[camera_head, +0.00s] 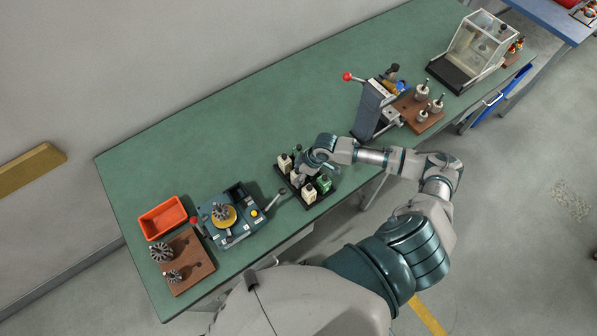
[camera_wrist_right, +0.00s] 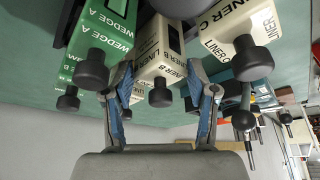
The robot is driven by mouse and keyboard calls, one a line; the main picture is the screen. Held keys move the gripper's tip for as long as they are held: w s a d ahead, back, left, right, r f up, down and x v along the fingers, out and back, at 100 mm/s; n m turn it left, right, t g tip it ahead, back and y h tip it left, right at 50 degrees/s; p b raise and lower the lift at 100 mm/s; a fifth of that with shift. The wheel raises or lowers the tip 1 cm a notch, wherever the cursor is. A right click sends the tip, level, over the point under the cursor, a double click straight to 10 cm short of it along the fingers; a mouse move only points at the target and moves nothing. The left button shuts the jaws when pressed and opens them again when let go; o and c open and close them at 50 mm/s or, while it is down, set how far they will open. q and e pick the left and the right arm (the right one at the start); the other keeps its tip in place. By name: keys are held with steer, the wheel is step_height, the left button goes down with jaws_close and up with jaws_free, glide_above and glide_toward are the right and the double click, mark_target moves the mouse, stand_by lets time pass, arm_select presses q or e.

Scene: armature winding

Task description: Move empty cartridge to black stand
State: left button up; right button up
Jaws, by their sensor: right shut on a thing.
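The black stand (camera_head: 313,201) sits on the green bench and bears several cream and green cartridges with black knobs. My right gripper (camera_head: 304,168) is over the stand, among the cartridges. In the right wrist view my right gripper (camera_wrist_right: 160,80) is shut on a cream cartridge marked LINER B (camera_wrist_right: 150,45), with a dark opening in its side. Green WEDGE A (camera_wrist_right: 105,28) is on its left and cream LINER C (camera_wrist_right: 232,28) on its right. I cannot tell whether the held cartridge is clear of the stand. My left gripper is not in view.
Left of the stand is a blue winding fixture (camera_head: 243,231) with an orange bin (camera_head: 162,217) and a wooden board (camera_head: 196,272). To the right are a grey lever press (camera_head: 370,112), a wooden board with parts (camera_head: 418,122) and a clear-covered box (camera_head: 474,48). The bench's back middle is clear.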

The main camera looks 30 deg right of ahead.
steer(key=o, duration=1.3)
steer(key=shift+d, duration=0.1)
steer(key=shift+r, duration=0.1)
step_height(320, 180, up, 4)
steer(key=p, duration=0.5)
steer(key=shift+r, duration=0.2)
steer(key=shift+f, duration=0.1)
